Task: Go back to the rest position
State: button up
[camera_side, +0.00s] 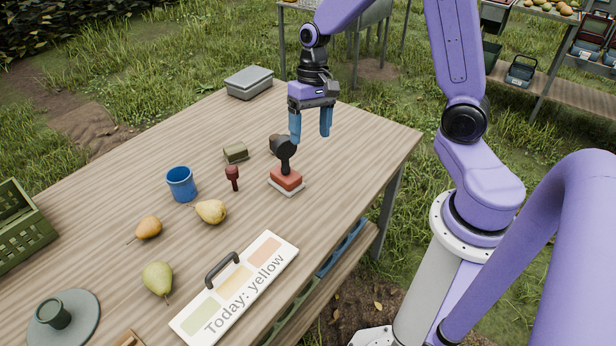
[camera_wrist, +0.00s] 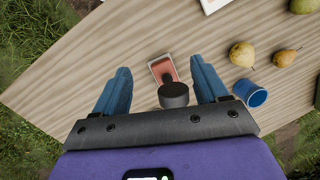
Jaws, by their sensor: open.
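My gripper (camera_side: 311,127) hangs above the far right part of the wooden table (camera_side: 352,150), its blue fingers pointing down, apart and empty. In the wrist view my gripper (camera_wrist: 160,92) shows both blue fingers spread. A stamp (camera_side: 286,172) with a black knob and a red block stands on the table below and slightly nearer than the fingers. In the wrist view the stamp (camera_wrist: 165,72) shows between the fingers, its dark knob toward the camera. The fingers appear to be clear of it.
A blue cup (camera_side: 181,184), small dark red stamp (camera_side: 233,178), several pears (camera_side: 211,211), and a sign reading "Today: yellow" (camera_side: 205,318) are on the table. A grey box (camera_side: 249,82) is at the back. A green crate (camera_side: 22,225) stands left. The table's right corner is clear.

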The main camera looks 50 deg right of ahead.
jog(key=s+a+r+n, duration=0.2)
jog(key=s+n, duration=0.3)
jog(key=s, duration=0.2)
jog(key=s+a+r+n+h, duration=0.1)
jog(key=s+a+r+n, duration=0.1)
jog(key=s+n, duration=0.4)
jog(key=s+a+r+n+t, duration=0.1)
jog(key=s+a+n, duration=0.1)
jog(key=s+n, duration=0.3)
jog(key=s, duration=0.4)
jog(key=shift+a+r+n+h, duration=0.3)
jog(key=shift+r+h, duration=0.1)
